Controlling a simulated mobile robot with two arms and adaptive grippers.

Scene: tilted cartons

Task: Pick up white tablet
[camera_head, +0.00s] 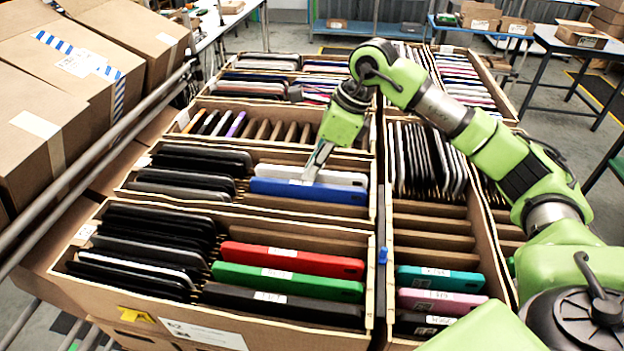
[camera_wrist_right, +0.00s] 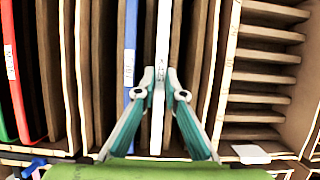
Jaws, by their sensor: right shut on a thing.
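The white tablet (camera_head: 340,177) stands on edge in a slot of the middle carton, just behind a blue tablet (camera_head: 325,192). My right gripper (camera_head: 311,176) reaches down from above and is shut on the white tablet near its middle. In the right wrist view, the two fingers of the right gripper (camera_wrist_right: 158,88) press on both sides of the white tablet (camera_wrist_right: 163,35). The blue tablet (camera_wrist_right: 131,50) stands right beside the left finger there. The lower part of the white tablet is hidden in the slot. My left gripper is not in view.
Red (camera_head: 290,261), green (camera_head: 290,281) and several black tablets fill the front carton. Cardboard dividers (camera_head: 430,222) stand close around the slots. A right-hand carton holds teal (camera_head: 440,279) and pink (camera_head: 440,301) tablets. Large brown boxes (camera_head: 45,130) stand at the left behind a rail.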

